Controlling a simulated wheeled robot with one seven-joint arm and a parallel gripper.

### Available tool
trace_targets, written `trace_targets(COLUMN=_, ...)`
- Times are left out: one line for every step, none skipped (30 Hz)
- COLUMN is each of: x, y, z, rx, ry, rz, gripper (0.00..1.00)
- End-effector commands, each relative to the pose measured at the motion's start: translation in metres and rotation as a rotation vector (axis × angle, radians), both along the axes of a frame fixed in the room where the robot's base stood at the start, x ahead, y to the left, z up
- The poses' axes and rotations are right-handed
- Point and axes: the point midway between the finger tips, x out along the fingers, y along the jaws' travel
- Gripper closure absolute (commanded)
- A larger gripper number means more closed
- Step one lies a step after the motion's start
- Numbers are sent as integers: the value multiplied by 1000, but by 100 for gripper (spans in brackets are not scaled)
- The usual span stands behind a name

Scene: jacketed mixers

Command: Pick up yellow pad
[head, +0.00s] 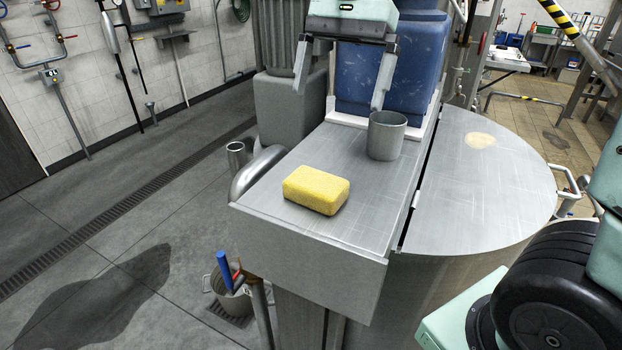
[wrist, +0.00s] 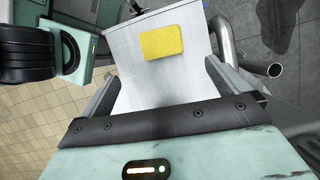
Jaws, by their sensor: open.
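The yellow pad (head: 316,190) is a thick, rounded block lying flat on the steel top (head: 345,225) near its front left part. It also shows in the wrist view (wrist: 163,42), beyond the fingertips and roughly centred between them. My gripper (head: 338,98) is at the back of the steel top in the head view, with its two fingers spread apart and nothing between them. In the wrist view my gripper (wrist: 163,80) is open and apart from the pad.
A grey metal cup (head: 387,136) stands on the steel top, close to my right-hand finger in the head view. A round steel lid (head: 480,200) adjoins on the right. A curved steel pipe (head: 258,172) runs along the left edge. A bucket with tools (head: 235,290) stands below.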

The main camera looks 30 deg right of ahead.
Motion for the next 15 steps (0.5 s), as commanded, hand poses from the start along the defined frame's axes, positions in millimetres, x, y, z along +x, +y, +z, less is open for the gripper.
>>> trace_targets(x=-3, y=4, z=-8, rx=0, ry=6, rz=2, gripper=0)
trace_targets(x=-5, y=6, z=-14, rx=-1, ry=7, rz=1, gripper=0)
trace_targets(x=-7, y=9, z=-22, rx=-1, ry=7, rz=1, gripper=0)
trace_targets(x=-8, y=11, z=-27, rx=-1, ry=7, rz=1, gripper=0)
trace_targets(x=-9, y=13, z=-33, rx=-1, ry=7, rz=1, gripper=0)
trace_targets(x=-11, y=16, z=-41, rx=-1, ry=7, rz=1, gripper=0)
trace_targets(x=-12, y=18, z=-47, rx=0, ry=6, rz=2, gripper=0)
trace_targets(x=-13, y=20, z=-53, rx=0, ry=7, rz=1, gripper=0)
trace_targets(x=-14, y=22, z=-60, rx=-1, ry=7, rz=2, gripper=0)
trace_targets(x=-15, y=24, z=-64, rx=-1, ry=6, rz=1, gripper=0)
trace_targets(x=-16, y=25, z=-69, rx=-1, ry=5, rz=1, gripper=0)
trace_targets(x=-17, y=27, z=-74, rx=0, ry=5, rz=1, gripper=0)
trace_targets(x=-17, y=28, z=-77, rx=0, ry=3, rz=1, gripper=0)
trace_targets(x=-18, y=29, z=-80, rx=0, ry=3, rz=1, gripper=0)
trace_targets(x=-18, y=30, z=-83, rx=0, ry=3, rz=1, gripper=0)
